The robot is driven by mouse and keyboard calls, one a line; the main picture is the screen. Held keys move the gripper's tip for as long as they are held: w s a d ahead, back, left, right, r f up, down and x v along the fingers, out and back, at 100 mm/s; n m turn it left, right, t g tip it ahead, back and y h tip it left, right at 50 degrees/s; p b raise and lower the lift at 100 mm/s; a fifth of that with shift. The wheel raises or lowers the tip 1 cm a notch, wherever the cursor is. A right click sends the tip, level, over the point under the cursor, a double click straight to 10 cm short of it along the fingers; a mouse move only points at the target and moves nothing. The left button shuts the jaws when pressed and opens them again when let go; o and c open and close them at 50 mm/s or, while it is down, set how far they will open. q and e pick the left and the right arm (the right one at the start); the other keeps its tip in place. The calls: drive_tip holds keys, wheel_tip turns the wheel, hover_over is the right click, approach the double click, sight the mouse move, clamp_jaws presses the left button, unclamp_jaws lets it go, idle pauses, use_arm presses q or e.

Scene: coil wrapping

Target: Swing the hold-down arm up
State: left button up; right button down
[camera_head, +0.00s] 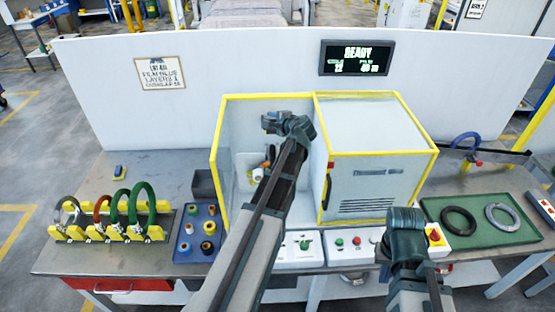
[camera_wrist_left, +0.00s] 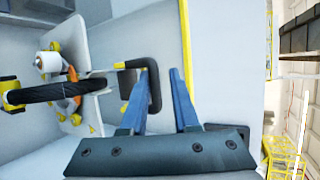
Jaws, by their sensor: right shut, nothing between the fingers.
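The hold-down arm shows in the left wrist view as a thin rod ending in a bent black handle (camera_wrist_left: 154,88), inside the yellow-framed machine. My left gripper (camera_wrist_left: 160,75) is open, with its two blue fingers apart. The handle's end bar lies between the fingers in that view, close to the left finger, with a gap to the right one. I cannot tell if it touches. In the head view my left gripper (camera_head: 272,120) is inside the machine's open bay, and the handle is hidden. My right gripper (camera_head: 405,218) is shut and empty in front of the control panel.
The yellow-framed enclosure (camera_head: 323,155) borders the bay on the right. A black coil (camera_wrist_left: 55,92) is by the white roller (camera_wrist_left: 48,62) in the bay. A rack of coils (camera_head: 105,232) and a blue tray (camera_head: 183,250) stand left. A green tray (camera_head: 480,236) with two rings lies right.

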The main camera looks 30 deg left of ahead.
use_arm(q)
drive_tip(key=s+f+b, duration=0.1)
drive_tip(key=f+b, duration=0.2)
drive_tip(key=b, duration=0.1)
drive_tip(key=s+d+f+t+y+b, duration=0.1)
drive_tip(key=f+b, duration=0.2)
drive_tip(key=b, duration=0.2)
drive_tip(key=s+d+f+y+b, duration=0.1)
drive_tip(key=f+b, duration=0.3)
drive_tip(key=shift+s+n+t+b, duration=0.25)
drive_tip(key=shift+n+t+b, duration=0.1)
drive_tip(key=shift+n+t, duration=0.05)
drive_tip(key=v, duration=0.2)
drive_tip(key=r+p+v, duration=0.1)
drive_tip(key=v, duration=0.1)
drive_tip(key=shift+d, duration=0.1)
drive_tip(key=shift+f, duration=0.1)
